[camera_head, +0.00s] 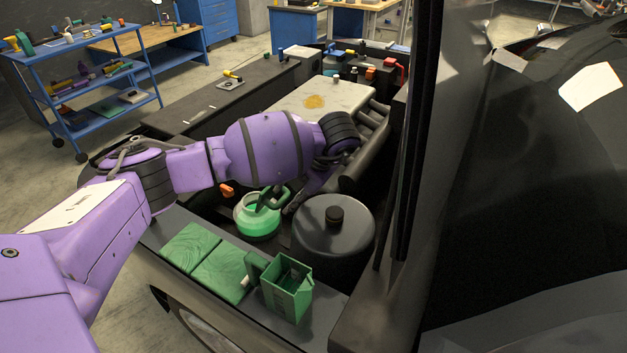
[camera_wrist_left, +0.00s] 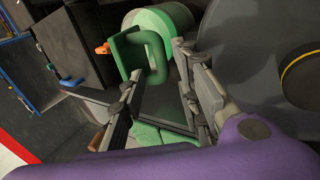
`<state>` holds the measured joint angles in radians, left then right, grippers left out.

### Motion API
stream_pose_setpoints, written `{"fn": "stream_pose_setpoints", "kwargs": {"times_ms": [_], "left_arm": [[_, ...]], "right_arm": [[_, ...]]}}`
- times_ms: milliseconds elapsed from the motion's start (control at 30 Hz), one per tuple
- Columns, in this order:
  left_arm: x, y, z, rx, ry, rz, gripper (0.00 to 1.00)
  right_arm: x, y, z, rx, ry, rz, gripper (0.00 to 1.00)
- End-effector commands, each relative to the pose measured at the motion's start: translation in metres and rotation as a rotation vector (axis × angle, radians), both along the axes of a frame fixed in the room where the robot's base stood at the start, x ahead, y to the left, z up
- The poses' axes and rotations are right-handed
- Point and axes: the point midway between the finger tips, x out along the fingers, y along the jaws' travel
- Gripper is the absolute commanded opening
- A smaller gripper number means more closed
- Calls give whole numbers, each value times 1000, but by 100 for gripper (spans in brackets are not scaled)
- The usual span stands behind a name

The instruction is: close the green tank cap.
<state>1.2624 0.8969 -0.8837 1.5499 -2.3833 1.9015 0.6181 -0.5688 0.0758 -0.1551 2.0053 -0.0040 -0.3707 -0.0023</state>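The green tank (camera_head: 258,222) stands in the engine bay, with a pale green opening on top. Its green cap (camera_head: 272,198) has a loop handle and stands tilted up at the opening rather than flat on it. In the left wrist view the cap (camera_wrist_left: 126,54) and its handle show just beyond the fingertips, with the round tank (camera_wrist_left: 172,18) behind. My left gripper (camera_head: 292,203) is beside the cap on its right. In the wrist view its fingers (camera_wrist_left: 158,68) are apart, with the handle near the gap; contact is unclear. My right gripper is not in view.
A large dark round canister (camera_head: 332,240) stands right of the tank. A pale engine cover (camera_head: 325,98) lies behind my arm.

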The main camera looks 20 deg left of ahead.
Motion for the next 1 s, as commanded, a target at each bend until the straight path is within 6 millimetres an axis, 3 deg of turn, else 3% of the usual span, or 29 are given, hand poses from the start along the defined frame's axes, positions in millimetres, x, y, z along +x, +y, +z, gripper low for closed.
{"fn": "stream_pose_setpoints", "kwargs": {"times_ms": [200,533,767,1000], "left_arm": [[1,13,-23,-1,3,2,30],[1,16,-28,0,2,0,30],[1,16,-27,0,2,0,2],[1,16,-27,0,2,0,0]], "right_arm": [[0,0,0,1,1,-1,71],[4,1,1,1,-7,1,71],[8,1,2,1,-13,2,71],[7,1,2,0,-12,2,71]]}}
